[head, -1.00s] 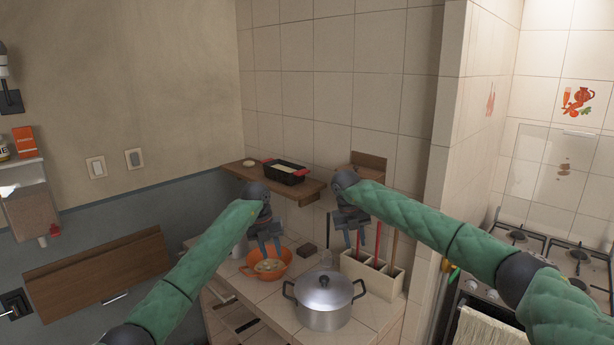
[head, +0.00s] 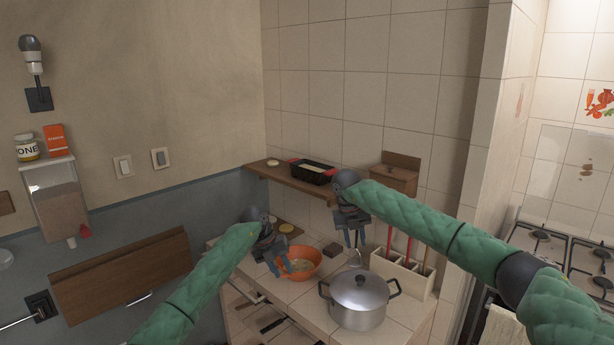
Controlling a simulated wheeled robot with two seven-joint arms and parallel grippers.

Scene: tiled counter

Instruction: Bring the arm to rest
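My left gripper (head: 279,267) hangs at the left edge of the orange bowl (head: 305,270) and hides part of it. Its two fingers look apart, with nothing seen between them. My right gripper (head: 357,238) hangs below the wall shelf, in front of the tiles and left of the utensil rack (head: 403,272). Its fingers also look apart and empty. Both green-sleeved arms are raised over the counter.
A lidded steel pot (head: 358,301) stands at the counter's front. A wooden shelf (head: 285,180) carries a black and red dish (head: 312,171). A small dark block (head: 333,250) lies behind the pot. A gas stove (head: 560,255) is at the right.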

